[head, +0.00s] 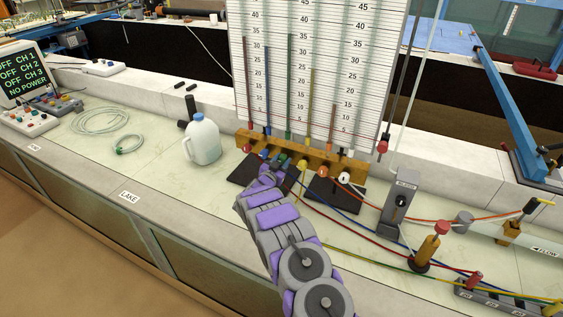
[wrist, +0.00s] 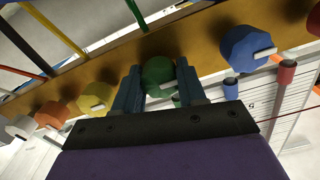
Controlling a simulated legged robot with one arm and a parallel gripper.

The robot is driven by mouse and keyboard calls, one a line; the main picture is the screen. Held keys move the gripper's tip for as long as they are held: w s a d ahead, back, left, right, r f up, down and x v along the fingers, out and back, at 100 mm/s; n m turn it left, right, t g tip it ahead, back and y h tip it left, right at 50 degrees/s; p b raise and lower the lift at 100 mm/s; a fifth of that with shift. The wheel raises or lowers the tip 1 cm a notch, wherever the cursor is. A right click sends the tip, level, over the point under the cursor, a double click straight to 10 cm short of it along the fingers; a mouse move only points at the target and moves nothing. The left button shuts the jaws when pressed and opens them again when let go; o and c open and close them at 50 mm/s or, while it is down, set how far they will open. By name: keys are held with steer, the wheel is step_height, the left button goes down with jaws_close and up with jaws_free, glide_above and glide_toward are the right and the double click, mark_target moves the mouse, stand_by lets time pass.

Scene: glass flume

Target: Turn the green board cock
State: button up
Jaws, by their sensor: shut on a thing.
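The green board cock (wrist: 158,74) is a round knob with a pale pointer bar, on a brown wooden rail (wrist: 195,32) below a manometer board. In the wrist view my gripper (wrist: 160,85) has one blue-grey finger on each side of the green cock and is shut on it. In the head view my gripper (head: 268,178) reaches the rail from the front, and the arm and gripper hide most of the green cock.
Neighbouring cocks sit close along the rail: blue (wrist: 245,45), yellow (wrist: 95,97) and orange (wrist: 52,115). A milky jug (head: 203,142) stands left of the board (head: 320,70). Coloured tubes and a grey BLEED post (head: 397,208) lie to the right.

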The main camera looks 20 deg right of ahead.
steer(key=shift+m, duration=0.4)
steer(key=m, duration=0.3)
steer(key=shift+m+p, duration=0.35)
steer(key=shift+m, duration=0.05)
steer(key=m, duration=0.4)
steer(key=shift+f+m+b, duration=0.1)
steer(key=shift+m+b, duration=0.2)
steer(key=shift+b, duration=0.1)
steer(key=m+b, duration=0.1)
steer(key=m, duration=0.1)
steer(key=m+b, duration=0.1)
steer(key=m, duration=0.1)
steer(key=shift+f+m, duration=0.2)
steer(key=shift+m, duration=0.1)
steer(key=shift+s+m+b, duration=0.1)
steer(key=shift+m+b, duration=1.7)
steer(key=shift+m, duration=0.1)
steer(key=shift+f, duration=0.1)
steer(key=o, duration=0.9)
steer(key=shift+c, duration=0.2)
steer(key=shift+o, duration=0.9)
steer(key=shift+r, duration=0.2)
